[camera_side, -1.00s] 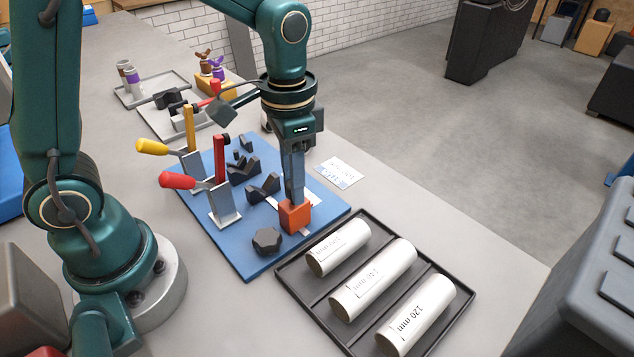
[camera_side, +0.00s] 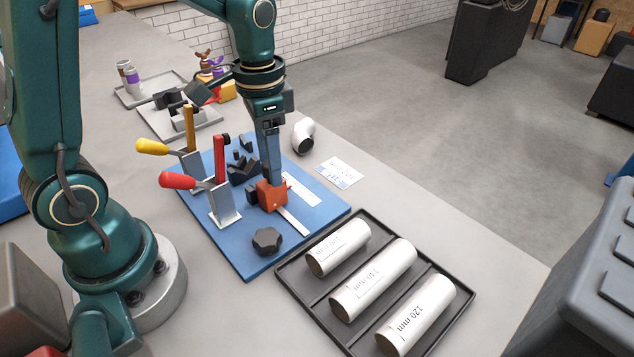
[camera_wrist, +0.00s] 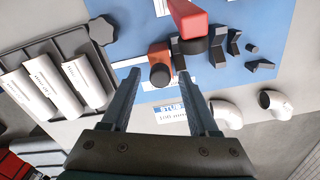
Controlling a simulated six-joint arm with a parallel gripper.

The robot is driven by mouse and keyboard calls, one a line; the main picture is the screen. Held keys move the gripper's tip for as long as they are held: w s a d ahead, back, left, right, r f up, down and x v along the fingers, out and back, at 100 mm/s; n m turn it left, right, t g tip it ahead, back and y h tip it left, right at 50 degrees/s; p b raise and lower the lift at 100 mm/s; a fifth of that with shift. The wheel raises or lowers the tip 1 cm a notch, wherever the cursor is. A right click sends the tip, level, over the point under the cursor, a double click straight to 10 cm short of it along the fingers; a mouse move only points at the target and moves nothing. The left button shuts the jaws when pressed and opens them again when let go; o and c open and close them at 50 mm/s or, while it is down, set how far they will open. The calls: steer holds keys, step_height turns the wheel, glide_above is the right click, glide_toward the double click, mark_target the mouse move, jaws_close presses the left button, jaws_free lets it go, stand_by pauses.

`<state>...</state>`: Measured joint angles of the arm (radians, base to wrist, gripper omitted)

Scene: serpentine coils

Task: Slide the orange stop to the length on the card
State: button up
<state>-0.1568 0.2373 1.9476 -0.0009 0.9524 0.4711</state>
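The orange stop (camera_side: 271,195) sits on the blue board (camera_side: 245,263), over a white strip (camera_side: 293,219). It also shows in the wrist view (camera_wrist: 154,58), with a dark knob facing the camera. The card (camera_side: 339,174) lies beyond the board. In the wrist view the card (camera_wrist: 172,113) reads STUB and seemingly 100 mm, partly covered by a finger.
A red-handled clamp (camera_side: 223,203) and a yellow-handled clamp (camera_side: 190,160) stand on the board's left side. A black knob (camera_side: 267,240) lies near its front. A dark tray (camera_side: 368,218) holds labelled white tubes. A white elbow (camera_side: 302,137) stands behind the board.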

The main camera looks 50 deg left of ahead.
steer(key=shift+r, duration=2.55)
steer(key=shift+d+r, duration=0.15)
steer(key=shift+r, duration=0.2)
steer(key=s+d+n+t, duration=0.1)
steer(key=s+t, duration=0.1)
steer(key=s, duration=0.2)
steer(key=s+d+r+n+t, duration=0.1)
steer(key=s+d+n+t, duration=0.1)
steer(key=s, duration=0.3)
steer(key=shift+s+d+r+n+t, duration=0.2)
steer(key=shift+d+r+n+t, duration=0.1)
steer(key=shift+t, duration=0.5)
